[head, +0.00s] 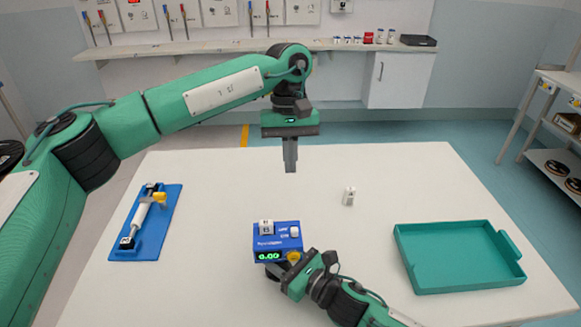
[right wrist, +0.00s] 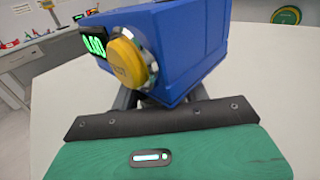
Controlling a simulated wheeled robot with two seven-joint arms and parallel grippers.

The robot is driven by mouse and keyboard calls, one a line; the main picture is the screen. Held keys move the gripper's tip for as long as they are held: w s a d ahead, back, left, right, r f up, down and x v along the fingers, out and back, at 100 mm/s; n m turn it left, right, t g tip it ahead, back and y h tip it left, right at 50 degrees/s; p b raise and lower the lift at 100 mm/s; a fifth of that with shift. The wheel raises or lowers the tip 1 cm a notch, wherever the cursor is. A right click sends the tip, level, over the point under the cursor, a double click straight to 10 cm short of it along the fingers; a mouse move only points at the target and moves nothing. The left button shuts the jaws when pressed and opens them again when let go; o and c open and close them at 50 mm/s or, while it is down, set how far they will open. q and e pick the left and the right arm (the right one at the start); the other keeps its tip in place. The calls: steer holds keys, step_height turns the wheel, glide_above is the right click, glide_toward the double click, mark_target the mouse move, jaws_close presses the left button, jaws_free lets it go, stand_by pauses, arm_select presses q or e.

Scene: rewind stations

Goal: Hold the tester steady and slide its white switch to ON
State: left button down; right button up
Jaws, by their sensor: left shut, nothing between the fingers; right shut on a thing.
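The tester (head: 278,244) is a blue box on the white table, with a lit green display (head: 269,256) reading 0.00. Its white switch (head: 295,232) is on the top, beside small OFF and ON lettering; I cannot tell its exact position.
A small white block with lettering (head: 266,227) sits on the tester's top left. Another small white piece (head: 349,196) stands right of it. A blue board with a syringe-like device (head: 168,225) lies left, a teal tray (head: 455,283) right. The middle back is clear.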

steer(key=o, duration=1.3)
